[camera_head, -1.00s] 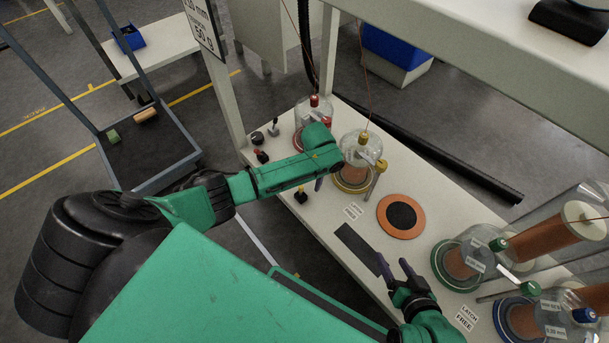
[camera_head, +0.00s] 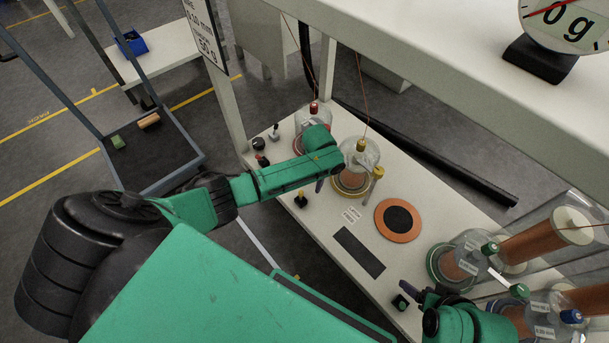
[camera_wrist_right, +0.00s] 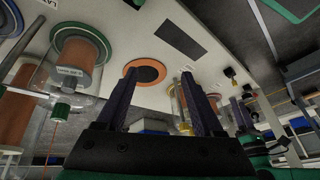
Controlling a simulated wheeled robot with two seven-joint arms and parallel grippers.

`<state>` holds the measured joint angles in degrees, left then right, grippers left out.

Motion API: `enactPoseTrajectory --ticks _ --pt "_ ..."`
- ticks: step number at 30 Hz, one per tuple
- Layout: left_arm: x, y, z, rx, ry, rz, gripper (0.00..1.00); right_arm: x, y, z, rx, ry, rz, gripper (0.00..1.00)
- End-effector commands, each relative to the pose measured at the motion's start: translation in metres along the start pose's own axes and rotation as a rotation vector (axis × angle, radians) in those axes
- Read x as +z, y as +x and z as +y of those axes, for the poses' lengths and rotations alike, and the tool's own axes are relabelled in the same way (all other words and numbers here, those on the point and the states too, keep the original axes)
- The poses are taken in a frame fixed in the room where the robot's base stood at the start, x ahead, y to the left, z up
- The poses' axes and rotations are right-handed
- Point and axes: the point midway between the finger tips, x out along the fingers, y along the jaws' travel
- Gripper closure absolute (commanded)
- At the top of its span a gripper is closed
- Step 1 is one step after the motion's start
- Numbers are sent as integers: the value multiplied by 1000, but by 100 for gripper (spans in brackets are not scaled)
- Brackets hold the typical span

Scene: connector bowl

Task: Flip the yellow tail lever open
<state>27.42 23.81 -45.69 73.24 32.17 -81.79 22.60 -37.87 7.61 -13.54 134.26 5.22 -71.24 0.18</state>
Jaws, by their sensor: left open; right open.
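The jar with the yellow cap (camera_head: 361,145) stands on a yellow ring base (camera_head: 350,187) at the back of the bench. The yellow-tipped lever (camera_head: 378,172) shows as a pale rod at its right side, yellow end up. My left gripper (camera_head: 319,185) is left of this jar, mostly hidden behind my green forearm; only a dark purple finger shows. My right gripper (camera_head: 412,291) is low at the bench's front edge, far from the lever. In the right wrist view its two purple fingers (camera_wrist_right: 162,100) are apart and empty.
An orange disc with a black centre (camera_head: 398,220) and a dark rectangular pad (camera_head: 359,251) lie on the bench. A red-capped jar (camera_head: 313,108) stands behind my left arm. Green-capped (camera_head: 490,247) and blue-capped (camera_head: 571,316) jars crowd the right.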

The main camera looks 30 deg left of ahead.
Motion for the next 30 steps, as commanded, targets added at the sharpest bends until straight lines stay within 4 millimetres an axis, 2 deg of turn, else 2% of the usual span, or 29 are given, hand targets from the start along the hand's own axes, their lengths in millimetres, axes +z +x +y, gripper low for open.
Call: enactPoseTrajectory --ticks 20,30 --pt "0 -28 0 0 0 0 47 27 -42 34 101 56 -260 31" --pt "0 -38 0 0 0 0 47 38 -11 40 112 62 -268 31"
